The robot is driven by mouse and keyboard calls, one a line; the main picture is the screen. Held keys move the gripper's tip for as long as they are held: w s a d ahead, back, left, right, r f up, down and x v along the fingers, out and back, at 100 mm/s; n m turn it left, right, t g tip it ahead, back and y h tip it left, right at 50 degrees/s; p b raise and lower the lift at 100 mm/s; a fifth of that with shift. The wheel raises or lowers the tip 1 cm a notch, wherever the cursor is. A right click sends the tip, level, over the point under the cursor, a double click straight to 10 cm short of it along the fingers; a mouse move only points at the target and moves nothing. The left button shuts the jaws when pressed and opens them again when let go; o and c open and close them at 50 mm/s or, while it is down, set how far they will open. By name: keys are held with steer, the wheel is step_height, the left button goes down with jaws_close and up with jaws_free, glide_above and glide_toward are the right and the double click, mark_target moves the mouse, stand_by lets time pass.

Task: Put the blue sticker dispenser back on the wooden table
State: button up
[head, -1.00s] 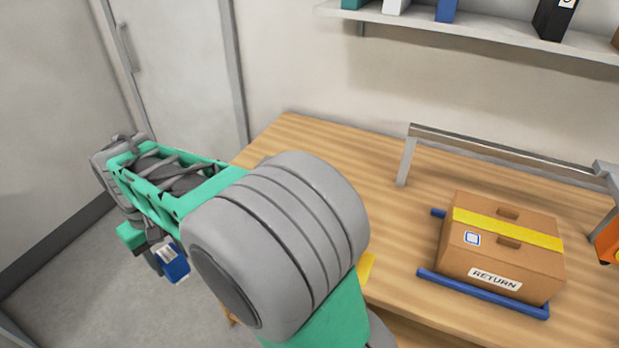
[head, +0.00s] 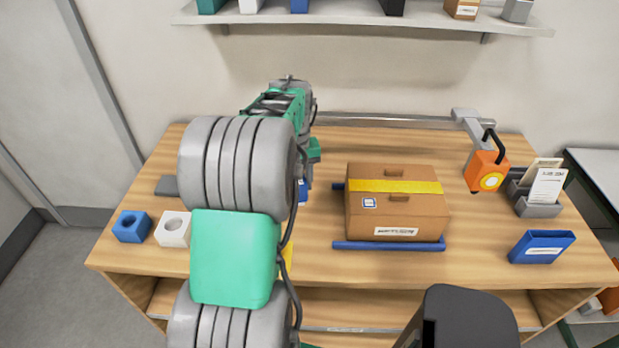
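The wooden table (head: 300,262) fills the middle of the head view. My arm reaches forward over its left half. A small blue thing with a white part, which looks like the blue sticker dispenser (head: 302,190), shows at the end of my arm, left of the cardboard box. It is mostly hidden behind my arm. My gripper (head: 304,180) is largely hidden too; it appears shut on the dispenser, which has travelled with the arm. I cannot tell whether the dispenser touches the tabletop.
A cardboard box (head: 397,212) sits between blue rails (head: 388,246) at the table's middle. A blue cube (head: 132,226) and white cube (head: 173,229) stand at left. An orange device (head: 487,172), grey label holder (head: 536,207) and blue bin (head: 541,248) stand at right.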

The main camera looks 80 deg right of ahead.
steer(key=s+d+f+b, duration=0.1)
steer(key=s+f+b, duration=0.2)
steer(key=f, duration=0.3)
steer(key=shift+s+m+b, duration=0.3)
steer(key=shift+m+b, duration=0.1)
steer(key=shift+b, duration=0.1)
steer(key=shift+a+f, duration=0.1)
steer(key=shift+f, duration=0.05)
stand_by(1.1)
steer(key=shift+f+b, duration=0.75)
steer(key=shift+f, duration=0.5)
steer(key=o, duration=1.4)
